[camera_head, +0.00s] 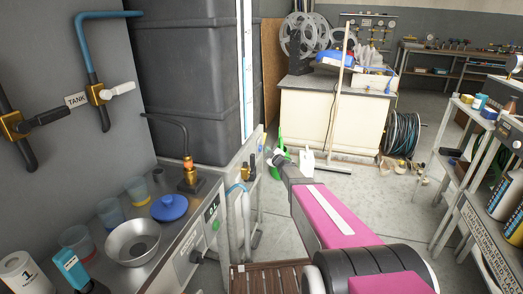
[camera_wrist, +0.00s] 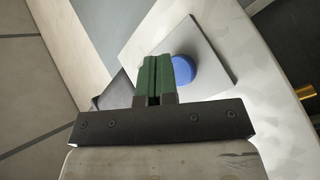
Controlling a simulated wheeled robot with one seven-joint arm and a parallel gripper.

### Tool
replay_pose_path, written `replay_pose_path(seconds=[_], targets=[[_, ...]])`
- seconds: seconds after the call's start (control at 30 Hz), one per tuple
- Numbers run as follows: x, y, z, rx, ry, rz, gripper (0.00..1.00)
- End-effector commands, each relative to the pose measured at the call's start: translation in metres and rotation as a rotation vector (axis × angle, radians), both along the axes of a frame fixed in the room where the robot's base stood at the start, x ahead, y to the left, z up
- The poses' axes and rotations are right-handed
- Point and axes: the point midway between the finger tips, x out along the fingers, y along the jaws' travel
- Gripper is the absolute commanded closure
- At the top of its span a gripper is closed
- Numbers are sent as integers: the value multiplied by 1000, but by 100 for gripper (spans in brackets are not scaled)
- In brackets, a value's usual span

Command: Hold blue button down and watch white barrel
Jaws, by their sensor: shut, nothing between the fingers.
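The blue button (camera_wrist: 184,69) is a round blue cap on a grey square plate (camera_wrist: 205,50) in the wrist view. My gripper (camera_wrist: 157,60) has green fingers, shut together with nothing between them. Its fingertips overlap the button's left edge in the picture; I cannot tell whether they touch or press it. In the head view my gripper (camera_head: 268,153) is at the end of the pink arm, beside the steel counter's end, and the button is not visible there. A small white container (camera_head: 306,160) stands on the floor beyond; I cannot tell whether it is the white barrel.
The steel counter (camera_head: 165,240) on the left holds a metal bowl (camera_head: 133,243), a blue lid (camera_head: 169,207) and cups. A dark tank (camera_head: 185,80) stands behind it. A cream cabinet (camera_head: 330,120) and a hose reel (camera_head: 401,132) are farther back. Shelves line the right.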

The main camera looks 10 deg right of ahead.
Motion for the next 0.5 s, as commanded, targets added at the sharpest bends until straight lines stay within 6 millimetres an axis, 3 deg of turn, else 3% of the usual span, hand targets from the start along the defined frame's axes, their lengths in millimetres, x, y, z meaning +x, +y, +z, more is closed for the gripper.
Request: replay_pose_path(seconds=[0.5], targets=[[3, 7, 0, 0, 0, 0, 100]])
